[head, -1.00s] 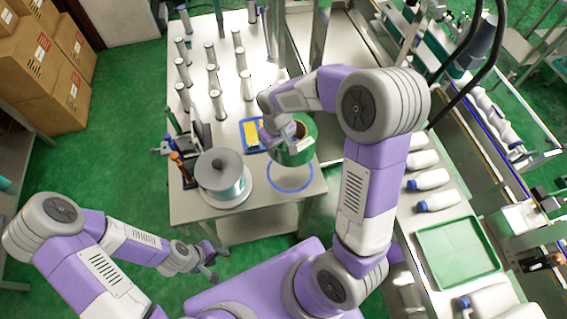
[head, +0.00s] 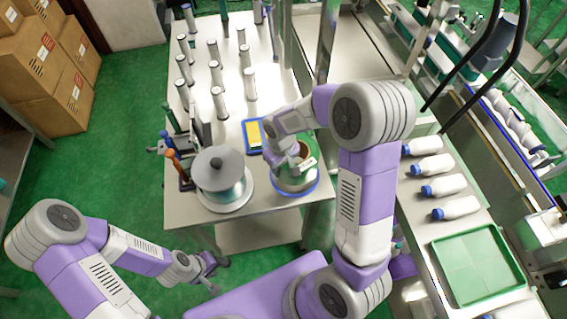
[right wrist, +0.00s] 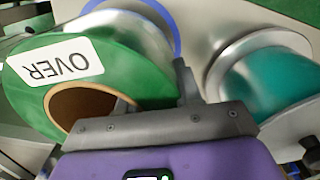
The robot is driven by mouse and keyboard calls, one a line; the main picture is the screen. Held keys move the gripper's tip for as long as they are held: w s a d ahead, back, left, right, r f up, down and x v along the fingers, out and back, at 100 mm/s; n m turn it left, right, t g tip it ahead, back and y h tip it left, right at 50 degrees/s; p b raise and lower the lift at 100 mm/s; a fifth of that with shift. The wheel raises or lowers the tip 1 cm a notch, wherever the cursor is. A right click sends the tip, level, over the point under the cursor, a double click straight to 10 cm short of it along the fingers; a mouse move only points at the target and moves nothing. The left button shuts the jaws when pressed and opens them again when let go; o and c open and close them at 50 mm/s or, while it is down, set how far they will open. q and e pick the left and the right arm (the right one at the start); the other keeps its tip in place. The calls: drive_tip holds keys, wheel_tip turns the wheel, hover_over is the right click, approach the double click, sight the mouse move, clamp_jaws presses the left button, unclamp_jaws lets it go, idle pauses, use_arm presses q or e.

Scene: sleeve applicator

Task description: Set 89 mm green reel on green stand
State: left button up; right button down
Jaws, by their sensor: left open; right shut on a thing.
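The green reel (head: 293,181) shows in the head view partly behind my right wrist, over the blue ring on the table. In the right wrist view the reel (right wrist: 140,75) has a green face, a brown core hole, a white label reading "OVER" upside down, and a shiny side. My right gripper (right wrist: 155,92) is shut on the reel's wall, one finger at the core and one outside. It also shows in the head view (head: 297,163). I cannot tell whether the reel touches the table. My left gripper (head: 212,276) is open and empty, off the table's front. I cannot pick out a green stand.
A teal roll with a grey cap (head: 222,172) stands close left of the reel. Right are white bottles (head: 455,208) and a green tray (head: 478,265).

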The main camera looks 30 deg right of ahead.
drive_tip(key=shift+f+b, duration=0.4)
drive_tip(key=shift+f, duration=1.95)
drive_tip(key=shift+f, duration=0.15)
drive_tip(key=c, duration=0.8)
unclamp_jaws()
drive_tip(key=shift+o, duration=0.2)
